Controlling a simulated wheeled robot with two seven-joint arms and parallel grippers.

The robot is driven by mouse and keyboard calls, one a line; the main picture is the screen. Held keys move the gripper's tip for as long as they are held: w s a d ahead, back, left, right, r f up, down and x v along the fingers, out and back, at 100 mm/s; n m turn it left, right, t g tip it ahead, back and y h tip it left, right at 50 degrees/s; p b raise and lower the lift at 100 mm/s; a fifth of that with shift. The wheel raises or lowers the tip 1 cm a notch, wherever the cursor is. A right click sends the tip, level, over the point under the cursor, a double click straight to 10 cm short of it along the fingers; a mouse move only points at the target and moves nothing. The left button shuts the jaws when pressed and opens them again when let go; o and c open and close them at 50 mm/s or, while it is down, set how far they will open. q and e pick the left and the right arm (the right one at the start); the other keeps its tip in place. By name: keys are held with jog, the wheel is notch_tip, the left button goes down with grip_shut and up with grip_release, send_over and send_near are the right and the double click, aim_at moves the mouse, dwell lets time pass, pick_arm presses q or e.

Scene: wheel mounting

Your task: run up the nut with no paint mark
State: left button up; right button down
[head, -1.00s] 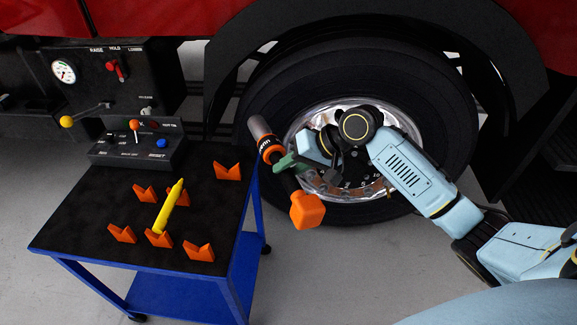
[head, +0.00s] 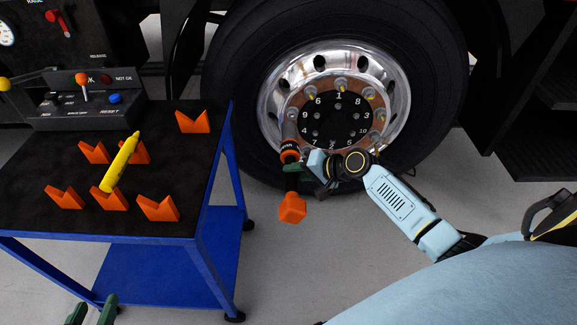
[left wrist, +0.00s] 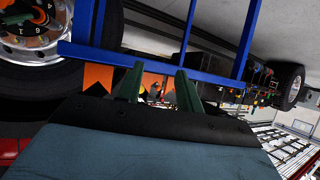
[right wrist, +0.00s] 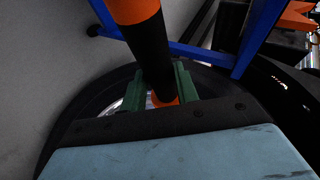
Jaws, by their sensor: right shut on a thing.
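The wheel (head: 340,110) has a chrome rim and a numbered dark hub ringed by nuts. Several nuts, such as the one at the right (head: 380,116), carry yellow paint marks. My right gripper (head: 296,168) is shut on an orange and black tool (head: 291,207), also in the right wrist view (right wrist: 151,50). My left gripper (head: 92,312) is open and empty at the bottom left, also in the left wrist view (left wrist: 157,88).
A blue cart (head: 215,262) with a black top stands left of the wheel. A yellow marker (head: 122,160) lies across orange V-shaped holders (head: 110,198). A control box (head: 85,103) with levers sits at its back. The floor between cart and wheel is clear.

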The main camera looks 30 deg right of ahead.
aim_at(297, 159)
pick_arm(q)
jog(key=shift+s+r, duration=0.15)
jog(key=shift+r, duration=0.55)
pick_arm(e)
jog(key=shift+d+f, duration=0.35)
jog(key=shift+f, duration=0.25)
pick_arm(q)
jog(key=shift+f, duration=0.1)
